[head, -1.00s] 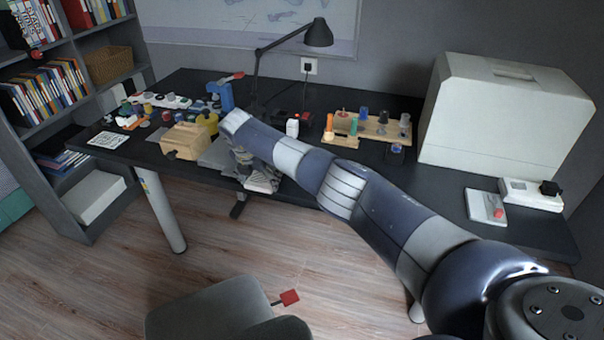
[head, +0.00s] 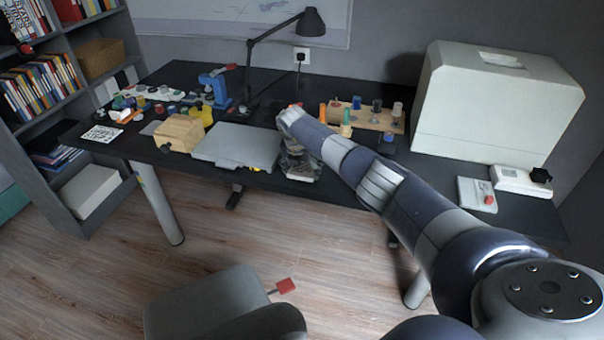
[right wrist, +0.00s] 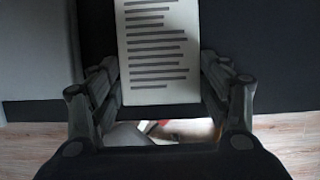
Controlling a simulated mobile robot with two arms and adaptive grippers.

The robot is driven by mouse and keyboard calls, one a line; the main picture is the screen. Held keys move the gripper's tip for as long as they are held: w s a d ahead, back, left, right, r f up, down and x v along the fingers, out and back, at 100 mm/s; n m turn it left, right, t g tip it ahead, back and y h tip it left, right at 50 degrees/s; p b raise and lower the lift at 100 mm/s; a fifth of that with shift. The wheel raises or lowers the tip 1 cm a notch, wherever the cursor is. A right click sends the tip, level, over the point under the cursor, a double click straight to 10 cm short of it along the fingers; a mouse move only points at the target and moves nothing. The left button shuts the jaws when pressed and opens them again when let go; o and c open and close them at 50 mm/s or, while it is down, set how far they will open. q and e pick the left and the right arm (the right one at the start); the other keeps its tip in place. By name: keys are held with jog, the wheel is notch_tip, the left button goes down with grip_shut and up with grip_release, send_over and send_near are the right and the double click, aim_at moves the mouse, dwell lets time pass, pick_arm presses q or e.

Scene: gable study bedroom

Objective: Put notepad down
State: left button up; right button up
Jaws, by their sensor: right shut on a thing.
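The notepad (right wrist: 157,55), a white sheet with dark printed lines, lies between the fingers of my right gripper in the right wrist view. My right gripper (head: 300,170) is shut on it, at the front edge of the black desk (head: 350,172), just right of a grey flat panel, perhaps a laptop (head: 236,146). In the head view my arm and gripper hide the notepad. I cannot tell whether the notepad touches the desk top. My left gripper is not in view.
A wooden box (head: 180,133), a black lamp (head: 311,22) and a wooden rack (head: 365,120) stand on the desk. A large white case (head: 490,110) and a small device (head: 477,194) are at right. A grey chair (head: 205,300) stands in front. Bare desk lies right of my gripper.

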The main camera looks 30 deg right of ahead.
jog(key=shift+w+f, duration=0.1)
jog(key=shift+f, duration=0.45)
jog(key=shift+r, duration=0.1)
jog(key=o, duration=1.1)
jog(key=shift+a+r, duration=0.15)
jog(key=shift+r, duration=0.4)
jog(key=v, duration=1.1)
jog(key=shift+s+f, duration=0.15)
jog(key=shift+s, duration=0.1)
